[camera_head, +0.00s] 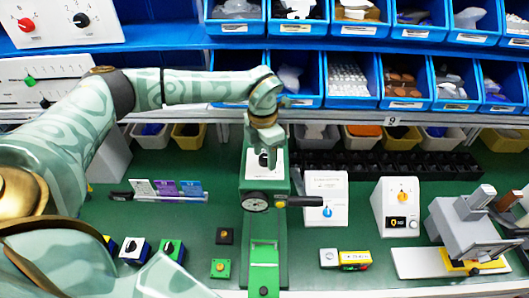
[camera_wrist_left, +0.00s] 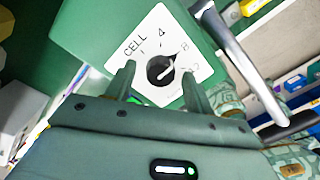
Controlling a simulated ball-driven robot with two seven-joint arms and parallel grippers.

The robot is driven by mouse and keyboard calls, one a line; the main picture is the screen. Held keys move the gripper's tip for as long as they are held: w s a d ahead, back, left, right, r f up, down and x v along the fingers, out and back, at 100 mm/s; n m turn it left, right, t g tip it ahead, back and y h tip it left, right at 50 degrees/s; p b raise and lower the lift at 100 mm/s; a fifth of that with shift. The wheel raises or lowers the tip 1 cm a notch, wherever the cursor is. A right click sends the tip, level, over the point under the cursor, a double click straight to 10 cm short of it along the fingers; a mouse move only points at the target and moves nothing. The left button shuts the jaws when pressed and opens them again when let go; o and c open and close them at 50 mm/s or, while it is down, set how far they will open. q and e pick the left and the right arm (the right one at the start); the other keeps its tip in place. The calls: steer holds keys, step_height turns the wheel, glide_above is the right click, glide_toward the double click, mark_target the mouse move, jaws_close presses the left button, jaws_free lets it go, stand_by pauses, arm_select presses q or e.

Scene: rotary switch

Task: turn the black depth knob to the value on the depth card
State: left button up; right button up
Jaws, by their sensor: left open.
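In the head view the plate (camera_head: 251,181) is on the green machine (camera_head: 264,215), and the knob is mostly hidden by my left gripper (camera_head: 265,150). In the left wrist view the open fingers (camera_wrist_left: 158,78) stand either side of the knob, apart from it.
Boxes with blue (camera_head: 327,211) and orange (camera_head: 402,197) knobs stand right. Another panel at upper left has red (camera_head: 26,25) and black (camera_head: 81,20) knobs. Blue bins line the back.

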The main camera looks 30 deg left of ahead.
arm_select(q)
steer(key=c, duration=1)
steer(key=shift+o, duration=0.2)
steer(key=shift+n, duration=0.3)
steer(key=n+p, duration=0.2)
steer(key=n, duration=0.1)
steer(key=shift+r, duration=0.1)
steer(key=shift+n+p, duration=0.8)
steer(key=shift+n, duration=1.8)
steer(key=o, duration=1)
steer(key=shift+c, duration=0.2)
